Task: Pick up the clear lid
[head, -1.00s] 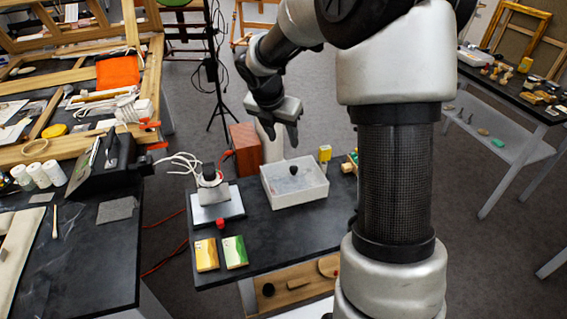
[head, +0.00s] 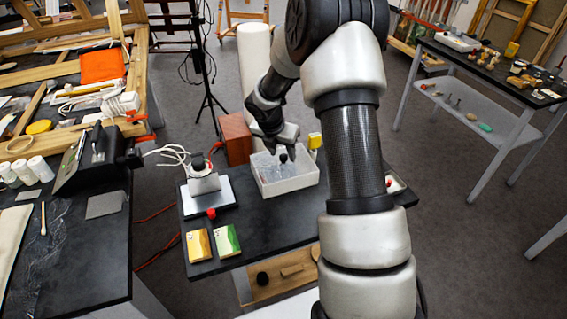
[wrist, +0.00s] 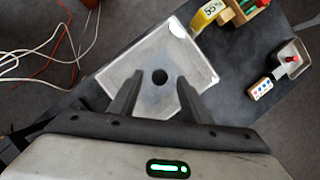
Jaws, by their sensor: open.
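The clear lid (wrist: 150,50) lies on top of a white rectangular box (head: 290,187), with a round black knob (wrist: 159,76) at its middle. The knob also shows in the head view (head: 283,158). My gripper (head: 280,150) is open above the lid, with its fingertips near the knob. In the wrist view my gripper (wrist: 159,80) has one finger on each side of the knob, with gaps on both sides. The remaining height above the knob is hard to tell.
A reddish-brown wooden block (head: 236,138) stands left of the box. A scale-like device (head: 206,188) and two small cartons (head: 198,245) are nearby on the dark table (head: 270,238). A yellow item (head: 314,141) stands behind the box.

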